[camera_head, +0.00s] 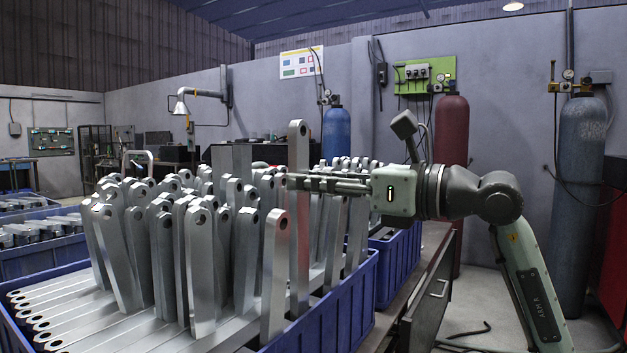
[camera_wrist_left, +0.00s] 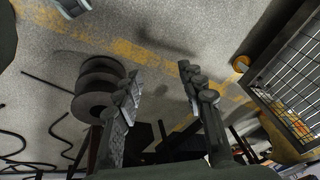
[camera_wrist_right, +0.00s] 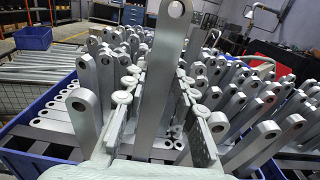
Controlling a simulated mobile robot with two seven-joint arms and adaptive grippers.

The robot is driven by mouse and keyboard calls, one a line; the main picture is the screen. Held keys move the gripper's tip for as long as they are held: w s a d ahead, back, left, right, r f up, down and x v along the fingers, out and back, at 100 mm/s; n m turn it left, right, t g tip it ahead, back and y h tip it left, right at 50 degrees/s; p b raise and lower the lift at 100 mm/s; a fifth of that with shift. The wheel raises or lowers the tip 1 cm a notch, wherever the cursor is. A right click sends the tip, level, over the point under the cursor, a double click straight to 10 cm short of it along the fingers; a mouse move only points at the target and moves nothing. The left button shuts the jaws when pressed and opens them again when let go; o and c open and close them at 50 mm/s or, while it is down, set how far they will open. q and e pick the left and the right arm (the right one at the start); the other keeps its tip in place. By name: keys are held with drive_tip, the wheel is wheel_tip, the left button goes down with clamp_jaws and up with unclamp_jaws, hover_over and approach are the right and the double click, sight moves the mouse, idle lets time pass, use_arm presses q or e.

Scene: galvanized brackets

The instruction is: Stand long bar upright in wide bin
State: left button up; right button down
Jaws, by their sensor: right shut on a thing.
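A tall galvanized long bar (camera_head: 299,225) with a hole near its top stands upright, rising above the brackets around it. My right gripper (camera_head: 300,183) reaches in from the right and is shut on its upper part. In the right wrist view the bar (camera_wrist_right: 160,85) runs between the two fingers, its holed end above them. The wide blue bin (camera_head: 338,308) holds the crowd of brackets. My left gripper (camera_wrist_left: 158,85) is open and empty above the floor.
Several upright brackets (camera_head: 112,245) crowd the bin, with flat-lying bars (camera_head: 70,318) at its left front. More blue bins (camera_head: 35,258) stand at the left. A workbench (camera_head: 432,290) and gas cylinders (camera_head: 450,140) are at the right. A wire cage (camera_wrist_left: 295,75) is near my left gripper.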

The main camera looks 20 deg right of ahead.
sight(303, 222)
drive_tip(key=shift+f+b, duration=0.75)
drive_tip(key=shift+f, duration=0.1)
drive_tip(key=shift+f+b, duration=1)
drive_tip(key=shift+f, duration=0.1)
drive_tip(key=shift+f+b, duration=0.5)
drive_tip(key=shift+f, duration=0.35)
use_arm(q)
drive_tip(key=w+d+r+m+t+h+b, duration=0.1)
drive_tip(key=w+d+r+t+h, duration=0.2)
drive_tip(key=w+d+r+t, duration=0.4)
drive_tip(key=shift+w+d+r, duration=1.15)
drive_tip(key=shift+d+r, duration=0.1)
drive_tip(key=shift+r, duration=1.4)
use_arm(e)
drive_tip(key=shift+f, duration=0.3)
drive_tip(key=c, duration=1.1)
unclamp_jaws()
drive_tip(key=shift+c, duration=0.2)
